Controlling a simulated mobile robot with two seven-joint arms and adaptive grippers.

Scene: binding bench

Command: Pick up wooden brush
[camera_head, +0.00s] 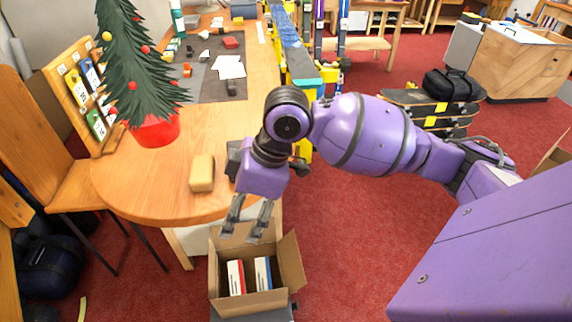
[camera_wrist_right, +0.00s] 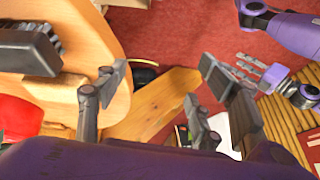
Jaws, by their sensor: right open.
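A dark block with short bristles, likely the wooden brush (camera_wrist_right: 28,52), lies on the wooden table at the upper left of the right wrist view. In the head view a dark shape (camera_head: 235,160) beside my right wrist may be the same thing; it is partly hidden. My right gripper (camera_head: 243,234) is open and empty, pointing down past the table's edge above the cardboard box. Its spread fingers also show in the right wrist view (camera_wrist_right: 160,85), apart from the brush. My left gripper (camera_wrist_right: 272,78) appears at the right of that view; its jaws are unclear.
A tan block (camera_head: 202,172) lies on the table (camera_head: 140,190) near its rounded end. A potted tree (camera_head: 155,131) stands left of it. Red floor is clear right of the box.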

